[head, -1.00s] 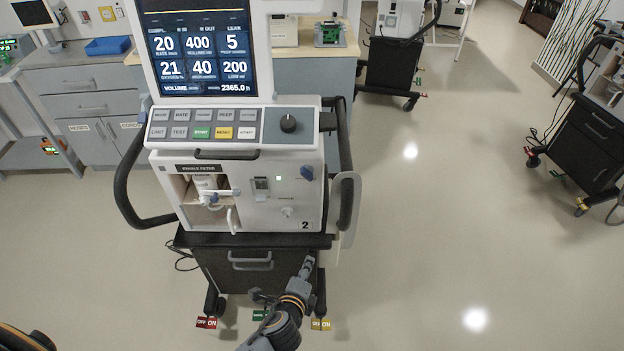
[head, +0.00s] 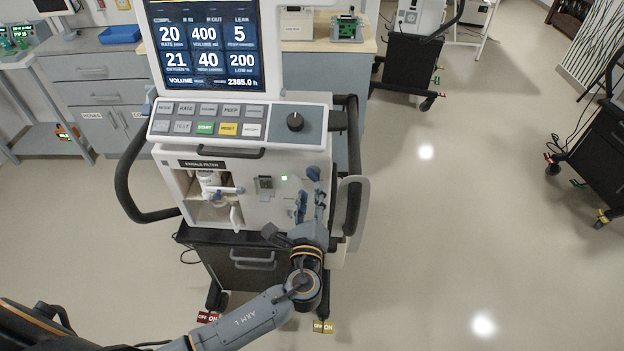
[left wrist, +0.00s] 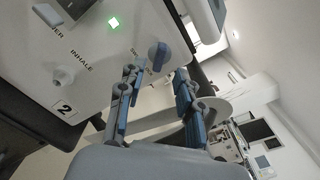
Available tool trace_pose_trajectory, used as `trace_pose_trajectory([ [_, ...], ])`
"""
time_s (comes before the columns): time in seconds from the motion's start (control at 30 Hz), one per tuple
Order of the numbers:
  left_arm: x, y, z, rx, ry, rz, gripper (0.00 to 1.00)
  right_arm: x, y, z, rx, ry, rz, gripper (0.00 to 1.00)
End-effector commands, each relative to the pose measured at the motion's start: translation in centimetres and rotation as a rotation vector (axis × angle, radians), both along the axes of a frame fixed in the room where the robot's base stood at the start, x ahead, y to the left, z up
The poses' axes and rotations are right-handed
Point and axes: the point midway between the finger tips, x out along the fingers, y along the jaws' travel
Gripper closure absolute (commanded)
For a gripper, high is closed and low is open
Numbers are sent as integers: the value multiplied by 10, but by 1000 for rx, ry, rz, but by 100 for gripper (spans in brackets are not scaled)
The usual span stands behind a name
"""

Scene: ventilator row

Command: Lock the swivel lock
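The swivel lock looks to be the blue knob (head: 313,173) at the right of the white ventilator's (head: 262,208) front panel. In the left wrist view the knob (left wrist: 158,55) has an upright long grip, and a label beside it is partly hidden. My left gripper (head: 311,194) is just below the knob in the head view. In the left wrist view its two blue-grey fingers (left wrist: 157,76) are spread, with the knob ahead of the gap between their tips. The fingers look empty; I cannot tell whether they touch the knob. My right gripper is not in view.
A black side handle (head: 353,150) curves down to the right of the panel. The inhale port (left wrist: 63,76) sticks out beside the fingers. The exhale filter bay (head: 212,196) is open to the left.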

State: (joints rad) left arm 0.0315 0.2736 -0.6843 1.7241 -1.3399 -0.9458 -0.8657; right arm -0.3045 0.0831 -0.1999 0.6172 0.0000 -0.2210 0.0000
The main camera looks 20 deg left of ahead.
Motion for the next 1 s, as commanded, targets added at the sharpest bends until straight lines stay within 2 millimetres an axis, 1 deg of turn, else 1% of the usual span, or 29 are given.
trace_pose_trajectory([
  [0.03,10,2,2,2,0,1,65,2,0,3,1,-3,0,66],
  [0.1,21,5,2,1,0,1,65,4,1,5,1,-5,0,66],
  [0.2,33,8,1,0,0,0,65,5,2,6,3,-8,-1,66],
  [0.3,41,10,0,0,1,-1,65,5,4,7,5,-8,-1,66],
  [0.43,45,11,-1,-2,2,-1,65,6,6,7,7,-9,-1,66],
  [0.67,45,11,-1,-2,2,-1,65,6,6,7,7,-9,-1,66],
  [0.7,45,11,-1,-2,2,-1,73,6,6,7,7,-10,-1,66],
  [0.77,45,11,-1,-2,2,-1,85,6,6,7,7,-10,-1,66],
  [0.83,45,11,-1,-2,2,-1,100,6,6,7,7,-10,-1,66],
  [1.0,45,11,-1,-2,2,-1,100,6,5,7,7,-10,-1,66],
])
